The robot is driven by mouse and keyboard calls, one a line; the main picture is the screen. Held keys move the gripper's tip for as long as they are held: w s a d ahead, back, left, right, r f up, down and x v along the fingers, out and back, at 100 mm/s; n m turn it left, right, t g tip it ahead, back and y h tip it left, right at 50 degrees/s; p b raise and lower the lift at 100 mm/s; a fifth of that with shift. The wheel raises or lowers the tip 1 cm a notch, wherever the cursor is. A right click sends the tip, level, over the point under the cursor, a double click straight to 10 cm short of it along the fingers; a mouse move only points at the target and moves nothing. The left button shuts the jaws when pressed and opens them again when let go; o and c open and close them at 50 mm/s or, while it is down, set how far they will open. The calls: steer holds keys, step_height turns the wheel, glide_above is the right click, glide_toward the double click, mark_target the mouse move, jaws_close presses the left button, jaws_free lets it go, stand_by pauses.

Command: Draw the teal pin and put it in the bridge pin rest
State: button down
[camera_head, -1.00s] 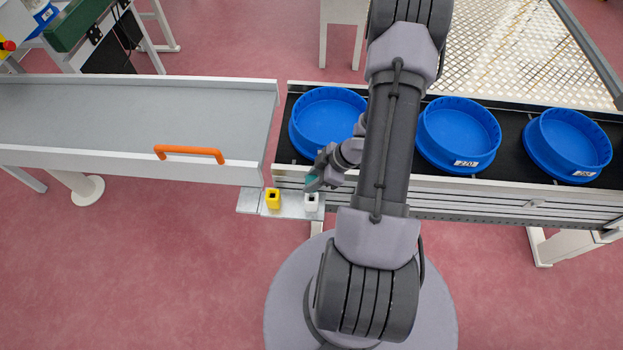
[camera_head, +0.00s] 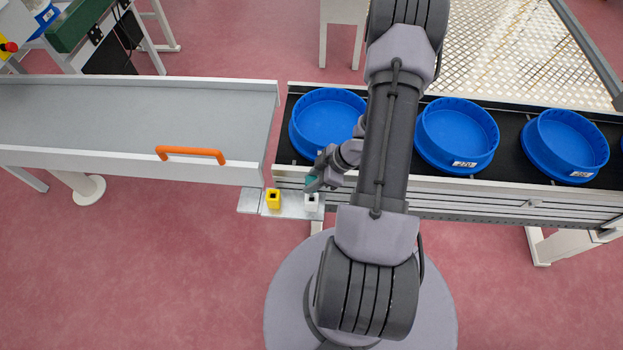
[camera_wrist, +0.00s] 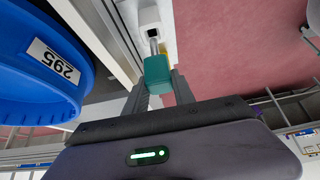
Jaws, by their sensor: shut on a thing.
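My gripper (camera_wrist: 158,92) is shut on the teal pin (camera_wrist: 157,70), with its teal block head between the fingers. The pin's short grey metal shaft (camera_wrist: 154,47) points away from the gripper, toward a white square block (camera_wrist: 150,18) with a dark hole. The hole shows beside the shaft tip; how far apart they are is unclear. In the head view the teal head (camera_head: 312,183) is just above the white block (camera_head: 311,201), and the arm hides part of the gripper. A yellow block (camera_head: 273,198) with a dark hole stands to its left. I cannot tell which block is the bridge pin rest.
Both blocks stand on a narrow metal ledge (camera_head: 246,202) before the gap between a grey chute (camera_head: 130,110) with an orange handle (camera_head: 190,153) and a black conveyor. Blue labelled bowls (camera_head: 456,135) ride on the conveyor; one (camera_wrist: 35,65) is close beside my gripper.

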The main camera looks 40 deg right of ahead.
steer(key=shift+f, duration=0.15)
steer(key=shift+f+b, duration=2)
steer(key=shift+f, duration=1.15)
steer(key=c, duration=1)
jaws_free()
steer(key=shift+o, duration=0.2)
steer(key=shift+r, duration=0.1)
